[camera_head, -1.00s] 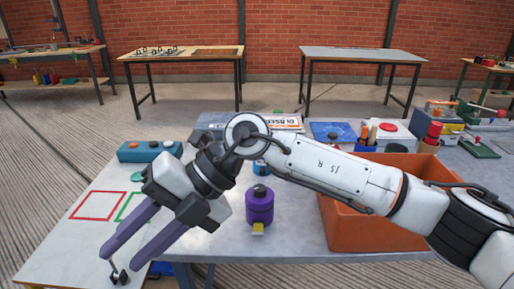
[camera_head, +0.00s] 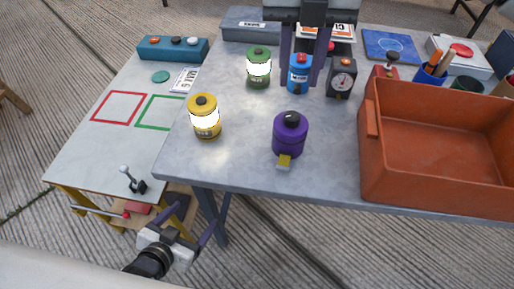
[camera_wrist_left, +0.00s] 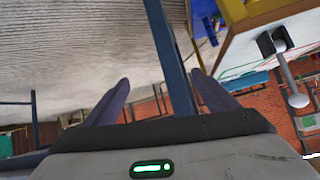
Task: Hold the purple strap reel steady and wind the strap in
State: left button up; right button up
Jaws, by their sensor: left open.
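The purple strap reel (camera_head: 290,137) stands upright near the front edge of the grey table (camera_head: 240,165). It has a dark knob on top and a yellow tab (camera_head: 284,162) low on its front. No length of strap can be made out. My left gripper (camera_head: 199,217) is open and empty, low at the front left, below table height and well apart from the reel. Its spread fingers also show in the left wrist view (camera_wrist_left: 160,92). My right gripper (camera_head: 306,72) points down at the back, fingers apart at a blue canister (camera_head: 299,79); contact cannot be told.
A yellow lantern (camera_head: 204,117) stands left of the reel, a green one (camera_head: 258,68) behind. A black gauge box (camera_head: 341,78) is behind right. An orange crate (camera_head: 369,150) fills the right. A small lever (camera_head: 131,180) stands on the left table's front corner. Table around the reel is clear.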

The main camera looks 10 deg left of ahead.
pick_arm(q)
jog(key=w+a+r+m+t+y, duration=0.2)
jog(key=w+a+r+m+t, duration=0.25)
jog(key=a+r, duration=0.45)
jog(key=w+a+r+m+t+y, duration=0.1)
jog(key=w+a+r+m+t, duration=0.35)
jog(key=a+r, duration=0.55)
jog(key=w+d+r+m+h, duration=0.3)
jog(key=d+r+m+h, duration=0.2)
jog(key=d+r+m, duration=0.45)
jog(key=w+d+r+m+h, duration=0.2)
jog(key=d+r+m+h, duration=0.4)
jog(key=d+m, duration=0.65)
jog(key=m+g+h, duration=0.2)
jog(key=m+g, duration=0.3)
jog(key=m, duration=0.4)
send_near(288, 135)
jog(key=w+f, duration=0.2)
jog(key=w, duration=0.1)
jog(key=shift+a+f, duration=0.15)
jog(key=shift+f, duration=0.1)
jog(key=shift+f+y, duration=0.3)
jog(key=shift+w+d, duration=0.2)
jog(key=shift+d, duration=0.2)
jog(key=x, duration=0.9)
jog(key=shift+w+d+f, duration=0.15)
jog(key=shift+d+f, duration=0.05)
